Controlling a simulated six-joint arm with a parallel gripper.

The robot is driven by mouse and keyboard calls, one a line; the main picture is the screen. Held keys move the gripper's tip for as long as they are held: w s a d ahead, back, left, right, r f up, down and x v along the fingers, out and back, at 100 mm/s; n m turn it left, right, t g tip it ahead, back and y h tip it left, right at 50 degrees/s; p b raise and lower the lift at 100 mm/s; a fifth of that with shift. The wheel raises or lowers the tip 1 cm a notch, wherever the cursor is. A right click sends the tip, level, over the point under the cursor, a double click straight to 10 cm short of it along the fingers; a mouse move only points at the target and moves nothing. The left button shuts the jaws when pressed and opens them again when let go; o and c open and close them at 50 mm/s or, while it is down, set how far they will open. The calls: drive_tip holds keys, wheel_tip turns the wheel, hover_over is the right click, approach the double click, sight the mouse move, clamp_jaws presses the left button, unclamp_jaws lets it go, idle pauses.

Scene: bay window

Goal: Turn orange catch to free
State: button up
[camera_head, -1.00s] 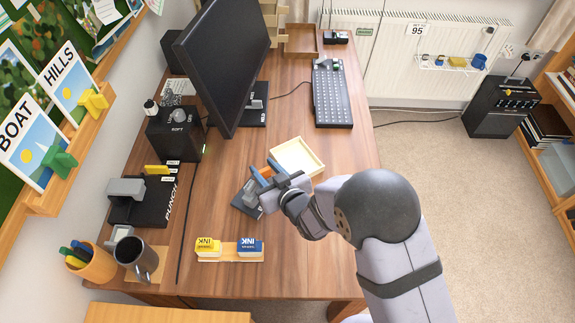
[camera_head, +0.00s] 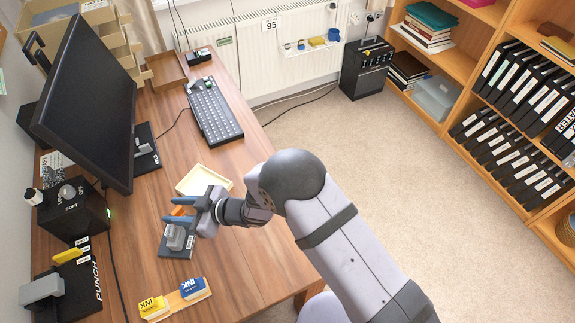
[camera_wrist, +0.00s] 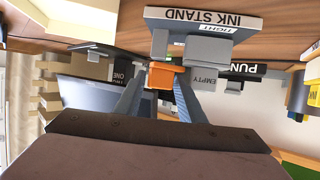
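The orange catch (camera_wrist: 161,75) is a small block on the grey mechanism of the ink stand (camera_wrist: 203,18). The stand's labels read TIGHT and EMPTY in the wrist view. In the head view the ink stand (camera_head: 174,252) lies on the desk, and the orange catch (camera_head: 178,210) shows as a small patch. My gripper (camera_head: 169,210) is over the far side of the stand. Its two blue-grey fingers lie on either side of the catch and look apart. In the wrist view my gripper (camera_wrist: 160,82) has the catch between its fingertips; contact is hard to tell.
A cream tray (camera_head: 183,190) lies just behind my gripper. Yellow and blue ink boxes (camera_head: 193,288) stand in front of the stand. The monitor (camera_head: 85,105), black SOFT box (camera_head: 72,212) and hole punch (camera_head: 75,290) are at left. The keyboard (camera_head: 214,110) lies farther back.

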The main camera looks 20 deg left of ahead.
drive_tip(key=shift+w+d+n+g+h+p, duration=0.15)
drive_tip(key=shift+n+g+h+p, duration=0.25)
drive_tip(key=shift+n+g, duration=0.8)
drive_tip(key=w+d+m+t+h+b, duration=0.1)
drive_tip(key=w+d+m+t+b, duration=0.1)
drive_tip(key=w+d, duration=0.5)
drive_tip(key=w+d+m+t+h+b, duration=0.2)
drive_tip(key=w+d+m+t+b, duration=0.1)
drive_tip(key=w+d, duration=0.5)
drive_tip(key=w+d+m+t+h+b, duration=0.2)
drive_tip(key=w+d+m+t, duration=0.1)
drive_tip(key=w+d, duration=0.4)
drive_tip(key=shift+w+d+t+b, duration=0.2)
drive_tip(key=shift+d+t, duration=0.2)
drive_tip(key=shift+d, duration=0.25)
drive_tip(key=shift+w+d+t+b, duration=0.15)
drive_tip(key=shift+d+t, duration=0.25)
drive_tip(key=shift+d, duration=0.25)
drive_tip(key=shift+w+d+f+m+h, duration=0.15)
drive_tip(key=shift+d+m+h, duration=0.35)
drive_tip(key=shift+d, duration=0.5)
